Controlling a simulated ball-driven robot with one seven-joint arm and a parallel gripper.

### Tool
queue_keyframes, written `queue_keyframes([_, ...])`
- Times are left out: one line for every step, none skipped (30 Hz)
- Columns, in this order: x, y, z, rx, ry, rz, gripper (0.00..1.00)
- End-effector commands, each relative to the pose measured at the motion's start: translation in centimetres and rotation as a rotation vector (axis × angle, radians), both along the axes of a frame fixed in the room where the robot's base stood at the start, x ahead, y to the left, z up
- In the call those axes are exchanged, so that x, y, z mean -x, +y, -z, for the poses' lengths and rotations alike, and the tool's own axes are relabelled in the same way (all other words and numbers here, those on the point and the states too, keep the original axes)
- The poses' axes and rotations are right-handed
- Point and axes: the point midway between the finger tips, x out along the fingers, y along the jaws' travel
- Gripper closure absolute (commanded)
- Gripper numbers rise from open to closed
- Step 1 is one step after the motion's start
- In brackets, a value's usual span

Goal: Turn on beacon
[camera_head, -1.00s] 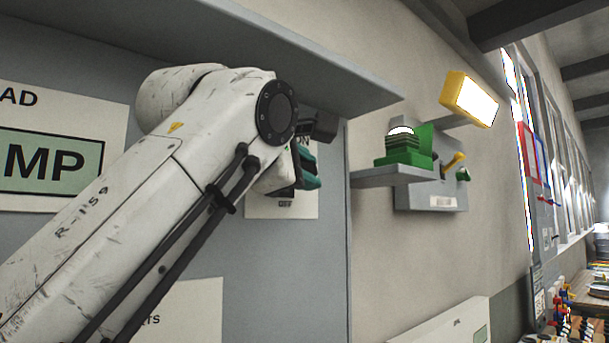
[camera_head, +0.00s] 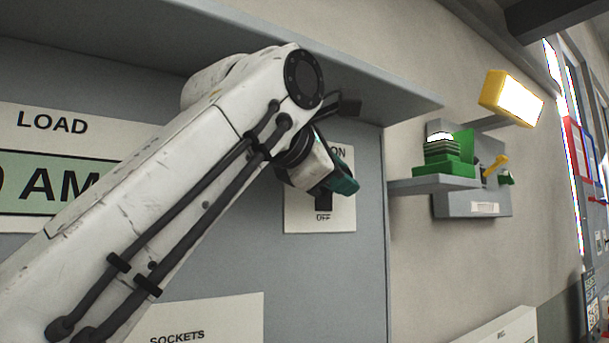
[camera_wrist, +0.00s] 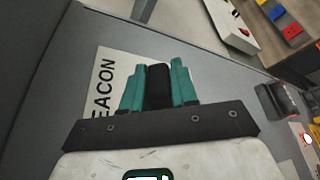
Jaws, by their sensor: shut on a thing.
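The white switch plate (camera_head: 292,216) is on the grey panel, with "ON" lettering at its top and "OFF" at its bottom. In the wrist view the plate (camera_wrist: 98,88) reads "EACON", its first letter hidden. My gripper (camera_head: 345,185) has teal fingers and is in front of the plate, covering its upper middle. In the wrist view my gripper (camera_wrist: 158,78) is shut on a black switch handle (camera_wrist: 158,90), between the two teal fingers. A black part of the switch (camera_head: 325,202) shows below the fingers in the head view. Which way the switch stands cannot be told.
A grey ledge (camera_head: 360,85) juts out above my arm. To the right, a small shelf (camera_head: 435,185) bears a green stepped object (camera_head: 445,165) with a bright white top. A yellow lamp box (camera_head: 510,97) is on the wall above it. A "LOAD" sign (camera_head: 60,123) is at left.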

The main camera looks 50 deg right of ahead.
Motion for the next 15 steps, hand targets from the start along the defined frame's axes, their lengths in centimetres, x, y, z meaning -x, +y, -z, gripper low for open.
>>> queue_keyframes([-0.09,0.02,0.03,0.000,0.003,-0.002,1.00])
queue_keyframes([-0.09,0.02,0.03,0.000,0.003,-0.002,1.00])
queue_keyframes([-0.09,0.02,0.03,0.000,0.003,-0.002,1.00])
queue_keyframes([-0.08,0.03,0.03,0.000,0.003,-0.002,1.00])
queue_keyframes([-0.10,0.03,0.03,0.000,0.003,-0.002,0.70])
queue_keyframes([-0.08,0.03,0.03,0.000,0.002,-0.002,0.66])
queue_keyframes([-0.08,0.03,0.03,0.000,0.002,-0.002,0.63])
queue_keyframes([-0.08,0.03,0.02,0.000,0.002,-0.002,0.60])
queue_keyframes([-0.07,0.03,0.02,0.000,0.001,-0.002,0.57])
queue_keyframes([-0.07,0.03,0.02,0.000,0.001,-0.002,0.54])
queue_keyframes([-0.06,0.02,0.01,0.000,0.001,-0.002,0.51])
queue_keyframes([-0.05,0.01,0.01,0.000,0.001,-0.002,0.51])
queue_keyframes([-0.05,0.01,0.01,0.001,0.001,-0.001,0.51])
queue_keyframes([-0.05,0.01,0.01,0.001,0.000,-0.001,0.51])
queue_keyframes([-0.04,0.01,0.00,0.001,0.000,-0.001,0.51])
